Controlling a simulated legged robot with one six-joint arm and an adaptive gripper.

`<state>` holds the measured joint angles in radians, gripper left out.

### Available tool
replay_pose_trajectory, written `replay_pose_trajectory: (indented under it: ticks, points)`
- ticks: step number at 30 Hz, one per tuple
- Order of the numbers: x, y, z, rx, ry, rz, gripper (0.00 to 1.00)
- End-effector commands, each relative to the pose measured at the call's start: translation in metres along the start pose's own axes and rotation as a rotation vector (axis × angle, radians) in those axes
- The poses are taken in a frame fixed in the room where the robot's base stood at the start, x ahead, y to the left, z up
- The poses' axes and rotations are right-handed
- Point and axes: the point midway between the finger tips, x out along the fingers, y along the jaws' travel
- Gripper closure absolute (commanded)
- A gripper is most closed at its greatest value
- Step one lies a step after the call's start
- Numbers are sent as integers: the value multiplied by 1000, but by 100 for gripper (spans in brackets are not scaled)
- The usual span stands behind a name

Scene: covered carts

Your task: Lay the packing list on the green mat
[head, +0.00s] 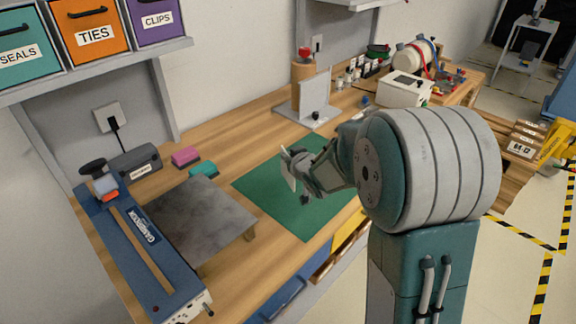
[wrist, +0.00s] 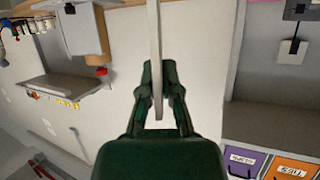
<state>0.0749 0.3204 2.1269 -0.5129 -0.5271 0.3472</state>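The green mat (head: 262,188) lies flat on the wooden bench in the head view, and my arm and gripper cover part of it. My gripper (head: 295,163) appears over the mat, though its height is hard to judge. A thin white sheet (head: 287,172), apparently the packing list, is at my fingertips. In the wrist view the sheet (wrist: 154,50) is seen nearly edge-on as a pale strip between the fingers of my gripper (wrist: 158,95), which are closed on it. Its printed face cannot be read. The mat does not show in the wrist view.
A grey plate (head: 200,215) on feet and a blue sealer (head: 140,250) stand left of the mat. Pink (head: 185,157) and teal (head: 203,168) blocks lie behind the plate. A grey stand (head: 310,95) is behind the mat. Labelled bins (head: 90,25) sit on a shelf above.

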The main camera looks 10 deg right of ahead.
Motion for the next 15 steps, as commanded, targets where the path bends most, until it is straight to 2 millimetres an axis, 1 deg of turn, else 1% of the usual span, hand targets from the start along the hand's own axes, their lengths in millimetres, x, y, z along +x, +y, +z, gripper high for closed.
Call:
replay_pose_trajectory:
  ticks: [3, 6, 15]
  points:
    - [9, 0, 18, 2, -6, -2, 100]
    - [13, 0, 28, 1, -2, -1, 100]
    - [13, 0, 30, -1, 0, -1, 100]
